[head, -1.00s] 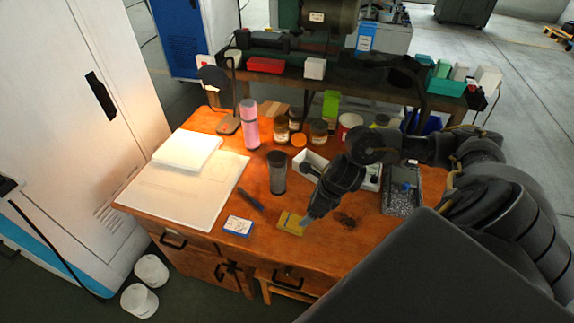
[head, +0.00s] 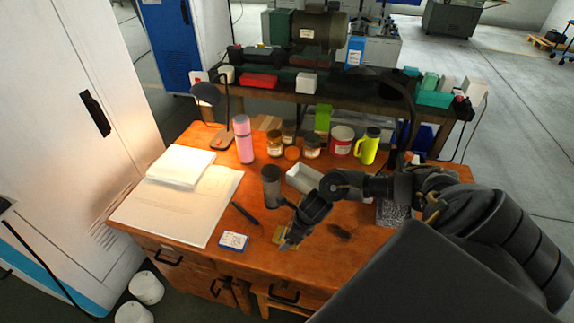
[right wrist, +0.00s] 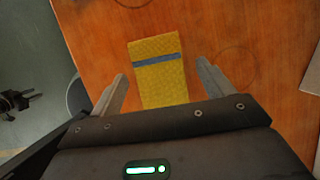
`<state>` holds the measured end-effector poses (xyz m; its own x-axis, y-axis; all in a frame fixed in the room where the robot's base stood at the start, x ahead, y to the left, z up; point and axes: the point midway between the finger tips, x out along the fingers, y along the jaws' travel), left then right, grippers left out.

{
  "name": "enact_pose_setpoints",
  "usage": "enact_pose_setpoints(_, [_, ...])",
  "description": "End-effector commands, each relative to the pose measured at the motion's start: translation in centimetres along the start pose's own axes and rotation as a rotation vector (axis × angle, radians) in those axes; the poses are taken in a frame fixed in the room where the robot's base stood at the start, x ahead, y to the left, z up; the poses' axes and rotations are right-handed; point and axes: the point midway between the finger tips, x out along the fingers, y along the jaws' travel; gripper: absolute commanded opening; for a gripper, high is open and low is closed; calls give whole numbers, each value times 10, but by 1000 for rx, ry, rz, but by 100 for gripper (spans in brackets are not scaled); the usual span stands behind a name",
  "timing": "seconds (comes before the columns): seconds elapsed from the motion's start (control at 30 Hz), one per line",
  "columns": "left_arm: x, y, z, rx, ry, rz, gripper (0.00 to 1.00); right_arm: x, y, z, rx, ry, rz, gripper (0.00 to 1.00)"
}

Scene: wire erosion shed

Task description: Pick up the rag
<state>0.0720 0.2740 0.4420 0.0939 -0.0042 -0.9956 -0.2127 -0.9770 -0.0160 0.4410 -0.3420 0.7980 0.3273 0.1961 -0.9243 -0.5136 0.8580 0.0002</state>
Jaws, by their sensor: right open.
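The rag (right wrist: 158,75) is yellow with a blue-grey stripe and lies flat on the wooden table. In the right wrist view it lies between the two spread fingers of my right gripper (right wrist: 162,72), with its far end past the fingertips. The jaws are open and hold nothing. In the head view the right gripper (head: 288,243) is over the rag (head: 279,235) near the table's front edge and hides part of it. I cannot tell the exact height of the fingertips above the table. My left gripper is not in view.
A blue and white box (head: 233,241) and a dark pen-like object (head: 245,213) lie left of the rag. A dark tumbler (head: 271,187) and a white tray (head: 303,178) stand behind it. Paper sheets (head: 190,215) cover the table's left side.

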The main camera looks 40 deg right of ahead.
Motion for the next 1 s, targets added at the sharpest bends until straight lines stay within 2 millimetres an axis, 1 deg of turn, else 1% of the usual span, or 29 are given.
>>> enact_pose_setpoints(0.1, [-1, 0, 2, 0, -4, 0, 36, 4, 0, 0, 1, -1, -1, 80])
enact_pose_setpoints(0.27, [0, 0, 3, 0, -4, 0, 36, 4, 0, 0, 1, -1, -1, 80])
enact_pose_setpoints(0.37, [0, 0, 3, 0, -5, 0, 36, 4, 0, 0, 1, -1, -1, 68])
enact_pose_setpoints(0.63, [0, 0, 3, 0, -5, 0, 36, 4, 0, 0, 1, -1, -1, 33])
enact_pose_setpoints(0.87, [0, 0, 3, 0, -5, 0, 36, 3, 0, 0, 1, -1, -1, 32])
enact_pose_setpoints(1.0, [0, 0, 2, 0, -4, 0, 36, -2, 0, 3, -1, -2, -1, 32])
